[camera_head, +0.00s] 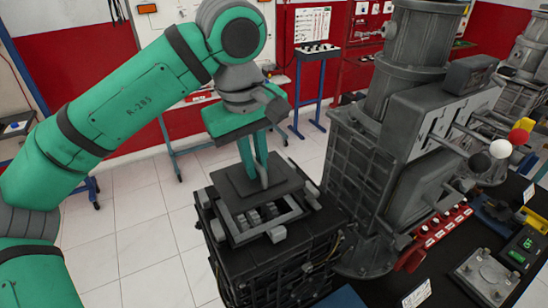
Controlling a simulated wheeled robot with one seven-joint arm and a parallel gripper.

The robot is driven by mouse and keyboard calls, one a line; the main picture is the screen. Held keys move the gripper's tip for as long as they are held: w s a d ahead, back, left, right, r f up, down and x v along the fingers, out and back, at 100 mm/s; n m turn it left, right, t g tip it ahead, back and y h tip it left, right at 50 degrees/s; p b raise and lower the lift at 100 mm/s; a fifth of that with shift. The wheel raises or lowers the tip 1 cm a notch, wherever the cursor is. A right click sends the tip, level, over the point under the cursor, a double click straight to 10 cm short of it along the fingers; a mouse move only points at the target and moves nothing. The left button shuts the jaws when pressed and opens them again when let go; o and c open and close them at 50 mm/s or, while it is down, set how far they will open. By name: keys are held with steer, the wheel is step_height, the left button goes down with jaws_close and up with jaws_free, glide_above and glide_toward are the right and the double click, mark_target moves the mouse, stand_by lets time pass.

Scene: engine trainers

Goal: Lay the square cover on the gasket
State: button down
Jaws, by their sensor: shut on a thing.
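The square cover (279,178) is a dark, flat plate with a raised middle. My gripper (264,185) points down over it, its green fingers shut on the middle of the cover. The cover is above the back part of a square frame that appears to be the gasket (293,216), on top of a dark box-like housing. The front of the frame and the blocks inside its opening show below the cover's near edge. The cover hides the back of the frame. I cannot tell whether the cover touches it.
A tall grey machine (375,140) with levers stands close to the right of the housing. A dark bench (388,285) with red parts and a metal plate (486,277) is at the lower right. Tiled floor (150,240) is free to the left.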

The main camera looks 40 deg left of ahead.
mark_target(258, 180)
steer(key=shift+w+d+f, duration=0.1)
steer(key=shift+w+f, duration=0.1)
steer(key=shift+s+f, duration=0.4)
steer(key=shift+f, duration=0.2)
steer(key=shift+w+d+f, duration=0.1)
steer(key=shift+d+f, duration=0.15)
steer(key=shift+f, duration=0.75)
steer(key=shift+a+f, duration=0.15)
steer(key=shift+f, duration=0.7)
